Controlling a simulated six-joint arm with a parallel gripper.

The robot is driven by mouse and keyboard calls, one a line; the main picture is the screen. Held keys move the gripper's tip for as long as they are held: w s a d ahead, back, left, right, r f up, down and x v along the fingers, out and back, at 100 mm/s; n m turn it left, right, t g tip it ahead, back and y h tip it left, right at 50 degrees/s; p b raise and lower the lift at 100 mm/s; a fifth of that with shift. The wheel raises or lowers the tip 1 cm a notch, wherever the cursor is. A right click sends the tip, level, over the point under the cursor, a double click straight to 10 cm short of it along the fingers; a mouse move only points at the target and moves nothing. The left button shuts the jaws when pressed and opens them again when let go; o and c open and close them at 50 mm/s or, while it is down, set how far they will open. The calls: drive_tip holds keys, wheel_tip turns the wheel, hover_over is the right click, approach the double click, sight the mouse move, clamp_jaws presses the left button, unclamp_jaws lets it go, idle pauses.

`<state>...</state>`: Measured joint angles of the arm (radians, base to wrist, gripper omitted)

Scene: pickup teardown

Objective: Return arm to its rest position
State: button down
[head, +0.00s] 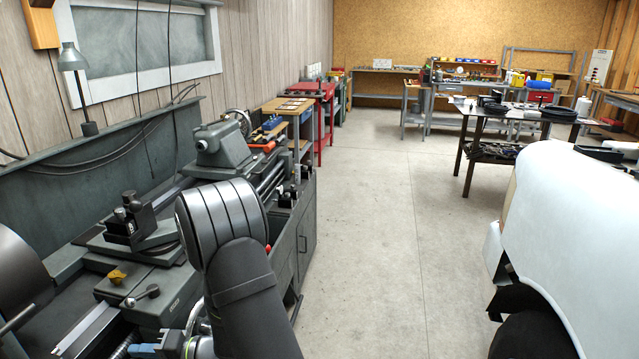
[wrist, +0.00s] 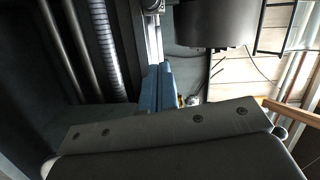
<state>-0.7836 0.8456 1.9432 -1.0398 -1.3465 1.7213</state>
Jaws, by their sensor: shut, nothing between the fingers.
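My arm rises from the bottom of the head view in front of the grey lathe (head: 215,142). My gripper (wrist: 158,70) shows in the wrist view as two blue fingers side by side, shut with nothing between them. Blue parts of my gripper (head: 146,349) also show at the bottom left of the head view, low beside the lathe carriage. The rest of my gripper is hidden behind my arm or cut off by the frame edge.
The lathe's tool post (head: 130,222) and a small yellow-brown piece (head: 117,276) are close by on the left. A white vehicle body (head: 575,215) stands at right. Between them the concrete floor (head: 390,220) is clear. A dark-topped table (head: 485,112) stands further back.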

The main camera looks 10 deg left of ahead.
drive_tip(key=shift+a, duration=0.1)
drive_tip(key=s+a+f, duration=0.1)
drive_tip(key=s+a, duration=0.5)
drive_tip(key=a, duration=0.3)
drive_tip(key=shift+s+a, duration=0.15)
drive_tip(key=shift+a, duration=0.2)
